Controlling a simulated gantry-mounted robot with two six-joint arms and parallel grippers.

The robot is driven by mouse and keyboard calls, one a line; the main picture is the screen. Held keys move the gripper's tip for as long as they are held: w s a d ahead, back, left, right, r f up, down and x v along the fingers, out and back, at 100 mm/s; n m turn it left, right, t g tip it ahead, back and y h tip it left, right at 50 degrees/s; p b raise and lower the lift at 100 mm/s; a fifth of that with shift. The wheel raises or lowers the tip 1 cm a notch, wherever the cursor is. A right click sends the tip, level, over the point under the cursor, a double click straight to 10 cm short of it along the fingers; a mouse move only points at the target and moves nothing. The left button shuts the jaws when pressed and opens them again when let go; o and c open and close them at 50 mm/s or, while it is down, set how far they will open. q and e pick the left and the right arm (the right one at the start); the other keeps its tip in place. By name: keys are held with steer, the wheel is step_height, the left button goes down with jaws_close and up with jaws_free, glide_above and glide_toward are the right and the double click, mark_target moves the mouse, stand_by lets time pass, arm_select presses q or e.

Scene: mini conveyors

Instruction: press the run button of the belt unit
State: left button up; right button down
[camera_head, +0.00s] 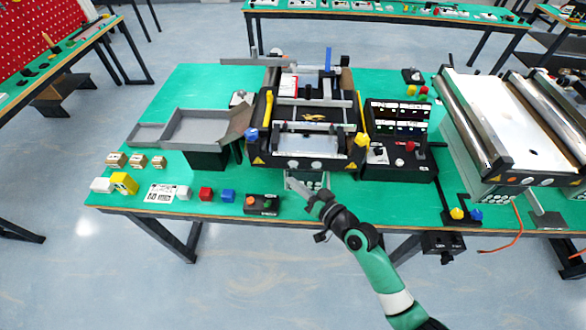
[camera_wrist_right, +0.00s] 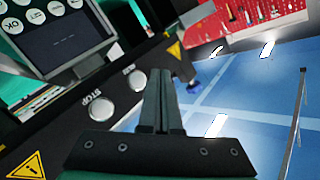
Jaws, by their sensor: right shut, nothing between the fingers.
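In the right wrist view the button labelled STOP (camera_wrist_right: 102,107) is at the left. The other button, the run button (camera_wrist_right: 139,80), is just left of my fingers; its label is small and blurred. My right gripper (camera_head: 289,183) is shut and empty, in front of the belt unit's panel. In the wrist view its fingertips (camera_wrist_right: 160,72) appear beside the run button; I cannot tell any contact. My left gripper is not in view.
A black control box (camera_head: 398,172) with knobs stands right of the belt unit. A grey tray (camera_head: 205,128) is at its left. A larger conveyor (camera_head: 500,115) stands at right.

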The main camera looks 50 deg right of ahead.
mark_target(293, 164)
steer(key=shift+w+d+b, duration=0.65)
steer(key=shift+w+d, duration=0.3)
steer(key=shift+d, duration=0.2)
stand_by(1.2)
steer(key=shift+w+d, duration=0.25)
steer(key=shift+d, duration=0.1)
steer(key=shift+w+d+b, duration=0.25)
steer(key=shift+d+b, duration=0.05)
steer(key=shift+b, duration=0.25)
stand_by(0.4)
steer(key=shift+a, duration=0.1)
steer(key=shift+s+a+r+p, duration=0.15)
steer(key=shift+s+a+p, duration=0.15)
steer(key=shift+p, duration=0.15)
steer(key=shift+s+a, duration=0.2)
steer(key=shift+a, duration=0.05)
